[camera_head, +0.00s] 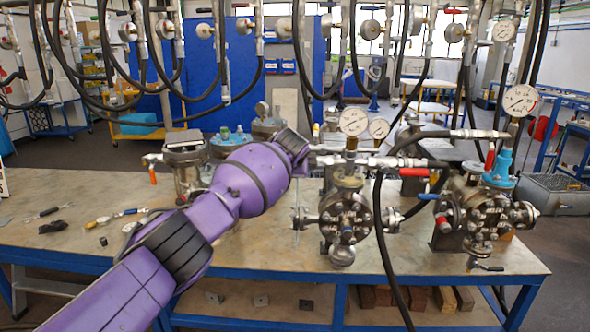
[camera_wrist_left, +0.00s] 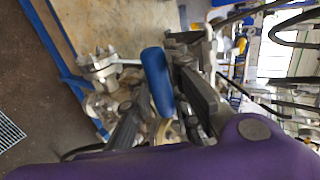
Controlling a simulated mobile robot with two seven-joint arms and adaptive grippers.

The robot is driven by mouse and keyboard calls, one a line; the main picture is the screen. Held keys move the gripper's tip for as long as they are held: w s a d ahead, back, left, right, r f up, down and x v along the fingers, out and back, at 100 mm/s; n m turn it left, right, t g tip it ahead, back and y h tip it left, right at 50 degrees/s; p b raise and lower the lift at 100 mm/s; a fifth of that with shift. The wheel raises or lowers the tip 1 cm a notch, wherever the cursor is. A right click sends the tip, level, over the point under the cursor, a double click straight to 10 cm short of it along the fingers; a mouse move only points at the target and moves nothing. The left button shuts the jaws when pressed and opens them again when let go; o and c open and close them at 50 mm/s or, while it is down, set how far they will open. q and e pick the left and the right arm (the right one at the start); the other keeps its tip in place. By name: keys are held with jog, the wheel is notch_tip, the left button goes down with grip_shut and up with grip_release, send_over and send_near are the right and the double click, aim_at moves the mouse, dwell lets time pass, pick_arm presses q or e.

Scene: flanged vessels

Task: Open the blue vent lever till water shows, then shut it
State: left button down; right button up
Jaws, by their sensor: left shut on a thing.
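The blue vent lever (camera_wrist_left: 157,80) shows in the left wrist view as a rounded blue handle between the dark fingers of my left gripper (camera_wrist_left: 160,100), which is shut on it. In the head view my purple left arm reaches from the lower left to beside the middle flanged vessel (camera_head: 346,215); its fingers and the held lever are hard to make out there. A thin pale vertical streak (camera_head: 297,212) shows below the arm's end, left of that vessel; I cannot tell whether it is water. My right gripper is in neither view.
A right vessel (camera_head: 487,215) carries red and blue handles and a gauge (camera_head: 520,100). Another vessel (camera_head: 186,165) stands left of my arm. Dark hoses hang overhead and cross the workbench (camera_head: 60,240). Small tools lie at the bench's left, with some bare bench around them.

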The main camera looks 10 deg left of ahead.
pick_arm(q)
jog(key=c, duration=1.6)
grip_release()
jog(key=v, duration=1.2)
